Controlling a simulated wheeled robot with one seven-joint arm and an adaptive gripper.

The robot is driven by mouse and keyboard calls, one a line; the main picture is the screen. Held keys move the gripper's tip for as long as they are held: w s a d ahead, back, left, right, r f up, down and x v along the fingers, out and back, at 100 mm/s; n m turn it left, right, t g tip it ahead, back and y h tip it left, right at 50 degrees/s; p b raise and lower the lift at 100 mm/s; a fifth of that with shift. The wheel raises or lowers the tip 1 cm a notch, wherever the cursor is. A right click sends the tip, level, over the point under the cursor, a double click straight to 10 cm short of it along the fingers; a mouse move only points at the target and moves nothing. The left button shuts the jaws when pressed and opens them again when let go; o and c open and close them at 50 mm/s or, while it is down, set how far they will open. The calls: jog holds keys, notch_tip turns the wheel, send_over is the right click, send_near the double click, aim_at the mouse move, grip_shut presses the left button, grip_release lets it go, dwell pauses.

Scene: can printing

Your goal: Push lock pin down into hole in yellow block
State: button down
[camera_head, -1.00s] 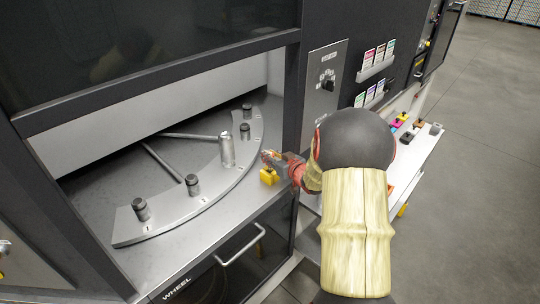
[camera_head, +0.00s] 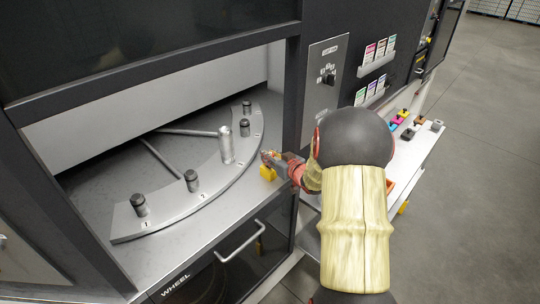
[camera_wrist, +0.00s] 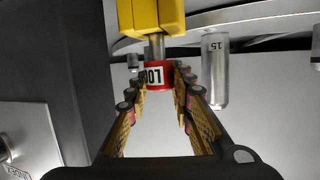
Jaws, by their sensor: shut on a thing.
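The yellow block (camera_head: 267,173) sits on the metal ledge at the front right of the open machine bay. In the wrist view the yellow block (camera_wrist: 152,14) is at the top edge. My gripper (camera_head: 272,158) is just above the block and partly covers it in the head view. In the wrist view my gripper (camera_wrist: 158,82) is shut on the red, labelled collar of the lock pin (camera_wrist: 157,75). The pin's grey metal shank meets the block, with a short length bare between collar and block. Its tip is hidden.
A curved metal plate (camera_head: 175,212) with several dark posts lies left of my gripper. A silver can (camera_head: 226,147) stands on it close by. The machine's dark pillar (camera_head: 297,105) rises just behind my gripper. A side shelf (camera_head: 415,155) with small coloured pieces is at the right.

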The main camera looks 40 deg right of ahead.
jog(key=shift+f+b, duration=0.55)
jog(key=shift+f, duration=0.25)
jog(key=c, duration=1.5)
grip_release()
jog(key=v, duration=1.2)
